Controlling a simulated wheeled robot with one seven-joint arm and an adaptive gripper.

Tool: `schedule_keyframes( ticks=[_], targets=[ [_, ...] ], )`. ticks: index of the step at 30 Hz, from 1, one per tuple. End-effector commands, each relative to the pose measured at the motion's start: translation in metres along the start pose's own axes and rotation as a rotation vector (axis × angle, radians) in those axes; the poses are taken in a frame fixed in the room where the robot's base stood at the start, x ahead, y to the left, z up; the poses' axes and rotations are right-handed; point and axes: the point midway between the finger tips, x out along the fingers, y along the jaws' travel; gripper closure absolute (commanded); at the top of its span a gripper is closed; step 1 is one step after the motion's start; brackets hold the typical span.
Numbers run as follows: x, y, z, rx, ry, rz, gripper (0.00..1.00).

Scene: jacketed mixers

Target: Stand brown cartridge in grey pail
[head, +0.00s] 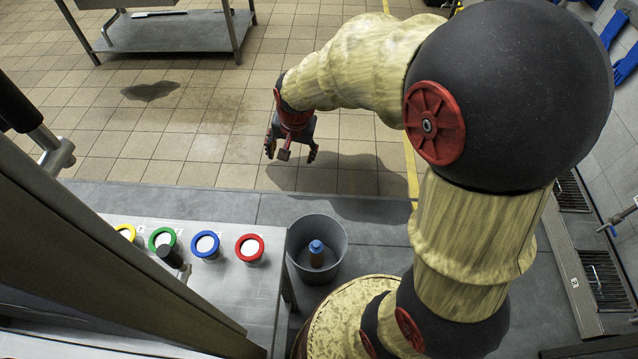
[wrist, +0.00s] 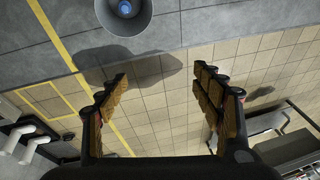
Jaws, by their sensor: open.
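The grey pail (head: 301,232) stands on the floor beside the steel table's right end. The brown cartridge (head: 317,259) with a blue cap stands upright inside it, near the pail's middle. In the wrist view the grey pail (wrist: 147,27) is at the top edge, cut off, and the cartridge's blue cap (wrist: 125,9) shows inside it. My gripper (head: 291,155) is beyond the pail in the head view, above the tiled floor and apart from pail and cartridge. In the wrist view my gripper (wrist: 162,82) has its fingers spread wide, with nothing between them.
The steel table (head: 236,293) holds several jars with coloured rims, including a red one (head: 250,248) closest to the pail. A steel rack (head: 170,30) stands far left.

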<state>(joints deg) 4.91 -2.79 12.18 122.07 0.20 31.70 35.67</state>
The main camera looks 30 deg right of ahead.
Motion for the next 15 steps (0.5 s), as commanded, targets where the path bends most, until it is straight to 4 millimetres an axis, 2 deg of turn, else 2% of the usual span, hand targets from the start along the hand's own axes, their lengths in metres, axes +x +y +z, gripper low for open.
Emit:
schedule_keyframes(
  ticks=[1,6,15],
  targets=[
    [-0.022,0.000,0.006,-0.042,0.016,-0.013,0.33],
    [-0.078,0.010,0.031,-0.189,0.048,-0.037,0.33],
    [-0.157,0.038,0.086,-0.448,0.114,-0.073,0.33]
  ],
)
